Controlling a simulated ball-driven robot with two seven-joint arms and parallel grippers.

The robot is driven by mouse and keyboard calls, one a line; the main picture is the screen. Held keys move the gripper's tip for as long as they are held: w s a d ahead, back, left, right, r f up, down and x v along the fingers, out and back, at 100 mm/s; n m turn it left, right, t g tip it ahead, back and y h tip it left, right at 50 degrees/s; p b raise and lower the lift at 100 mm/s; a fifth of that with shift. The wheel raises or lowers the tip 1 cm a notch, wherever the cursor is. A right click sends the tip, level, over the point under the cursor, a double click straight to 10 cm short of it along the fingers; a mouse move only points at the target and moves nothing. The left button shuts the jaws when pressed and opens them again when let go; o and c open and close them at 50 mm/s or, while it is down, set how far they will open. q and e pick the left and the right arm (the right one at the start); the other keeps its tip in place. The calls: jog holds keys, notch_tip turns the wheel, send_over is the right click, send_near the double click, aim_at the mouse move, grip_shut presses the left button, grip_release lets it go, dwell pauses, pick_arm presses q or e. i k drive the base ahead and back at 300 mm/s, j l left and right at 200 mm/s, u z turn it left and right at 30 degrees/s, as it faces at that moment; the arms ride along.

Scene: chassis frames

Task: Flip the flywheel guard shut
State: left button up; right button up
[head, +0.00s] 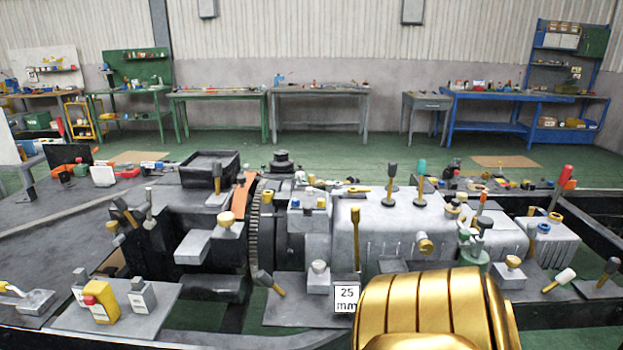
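The flywheel (254,238) shows as a dark toothed ring, edge-on, left of the middle of the machine. An orange plate (243,193), which looks like the flywheel guard, stands tilted up beside the top of the ring. It does not cover the teeth facing me. Its hinge is too small to make out. Neither of my grippers shows in the head view. A large gold ribbed part, likely my own, fills the bottom right of centre; no fingertips show on it.
A grey engine and gearbox body (375,232) with several levers and knobs lies right of the flywheel. A dark open tray (209,167) sits behind to the left. A plate with a yellow switch box (101,302) is at front left. A "25 mm" sign (347,299) stands at front centre.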

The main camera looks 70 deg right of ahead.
aim_at(244, 182)
jog(key=z, duration=1.8)
jog(key=i+l, duration=0.15)
jog(key=l, duration=0.25)
jog(key=i+l, duration=0.15)
jog(key=l, duration=0.25)
jog(key=i+l, duration=0.15)
jog(key=l, duration=0.2)
jog(key=i+l, duration=0.15)
jog(key=l, duration=0.25)
jog(key=i+l, duration=0.15)
jog(key=l, duration=0.25)
jog(key=i+l, duration=0.15)
jog(key=l, duration=0.25)
jog(key=i+l, duration=0.15)
jog(key=l, duration=0.25)
